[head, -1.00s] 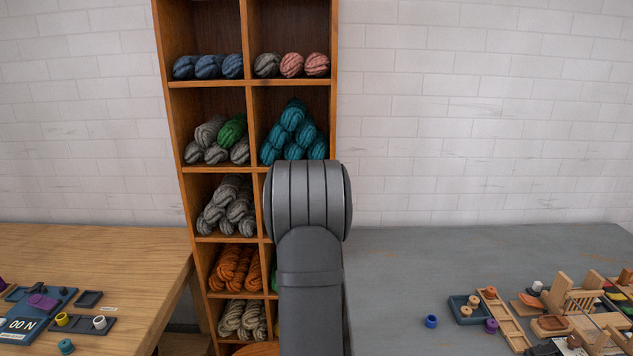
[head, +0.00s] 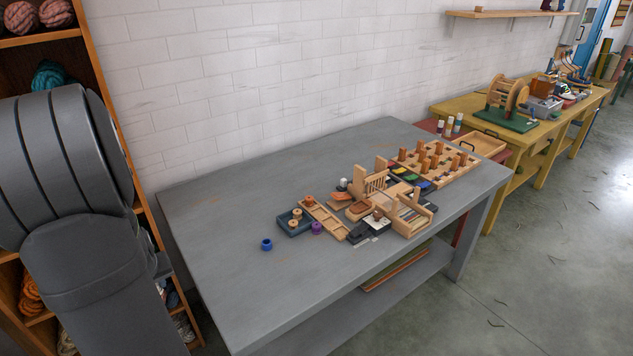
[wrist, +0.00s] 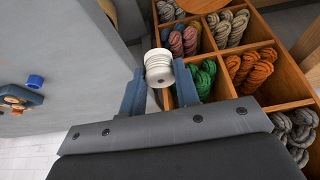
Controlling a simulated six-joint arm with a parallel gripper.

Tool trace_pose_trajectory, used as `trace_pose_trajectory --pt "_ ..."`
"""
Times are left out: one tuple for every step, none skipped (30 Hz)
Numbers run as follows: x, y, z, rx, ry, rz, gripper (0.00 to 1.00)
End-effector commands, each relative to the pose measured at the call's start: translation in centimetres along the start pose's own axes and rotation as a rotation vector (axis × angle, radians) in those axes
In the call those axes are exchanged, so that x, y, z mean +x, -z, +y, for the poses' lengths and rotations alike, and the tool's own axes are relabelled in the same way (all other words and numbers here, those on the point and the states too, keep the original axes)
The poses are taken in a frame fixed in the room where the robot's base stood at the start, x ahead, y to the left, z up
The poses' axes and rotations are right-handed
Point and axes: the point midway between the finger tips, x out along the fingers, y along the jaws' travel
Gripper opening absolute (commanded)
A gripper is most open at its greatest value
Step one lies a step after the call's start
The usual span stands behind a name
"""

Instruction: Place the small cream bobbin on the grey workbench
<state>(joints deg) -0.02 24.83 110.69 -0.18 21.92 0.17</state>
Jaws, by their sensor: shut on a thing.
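The small cream bobbin (wrist: 158,70) is in the wrist view, held between the two blue fingers of my gripper (wrist: 158,82). My gripper is shut on it, with the wool shelf behind it in that view. The grey workbench (head: 225,215) fills the middle of the head view, with a wide bare area on its left part. It also shows at the left of the wrist view (wrist: 85,50). In the head view my arm stands at the left, in front of the shelf, and my gripper and the bobbin are not visible there.
A blue bobbin (head: 266,244) stands on the workbench near a dark blue tray (head: 284,228) with wooden spools. A purple bobbin (head: 317,228), a wooden loom (head: 408,213) and a peg rack (head: 440,170) crowd its right half. The wooden shelf (wrist: 266,92) holds wool skeins.

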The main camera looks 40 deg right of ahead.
Motion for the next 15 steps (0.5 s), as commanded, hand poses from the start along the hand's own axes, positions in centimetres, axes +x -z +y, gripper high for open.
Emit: trace_pose_trajectory --pt "-1.3 0.7 0.0 0.0 0.0 0.007 0.04" --pt "-1.9 0.9 0.0 0.0 0.0 0.006 0.04" --pt "-2.7 1.2 0.0 0.0 0.0 0.006 0.04" --pt "-3.3 1.5 0.0 0.0 0.0 0.006 0.04" --pt "-3.8 1.7 0.0 0.0 0.0 0.005 0.04" --pt "-4.5 2.0 0.0 0.0 0.0 0.005 0.04" --pt "-5.0 2.2 0.0 0.0 0.0 0.005 0.04" --pt "-5.5 2.4 0.0 0.0 0.0 0.006 0.04" --pt "-6.2 2.7 0.0 0.0 0.0 0.005 0.04" --pt "-6.0 2.7 0.7 0.011 -0.004 0.0 0.04" --pt "-5.8 2.8 1.3 0.02 -0.009 -0.001 0.04" --pt "-5.7 3.0 2.0 0.031 -0.014 -0.001 0.04" --pt "-5.7 3.2 2.6 0.04 -0.017 -0.001 0.04" --pt "-5.6 3.4 3.2 0.049 -0.021 -0.001 0.04" --pt "-5.5 3.5 4.1 0.063 -0.026 -0.002 0.04"
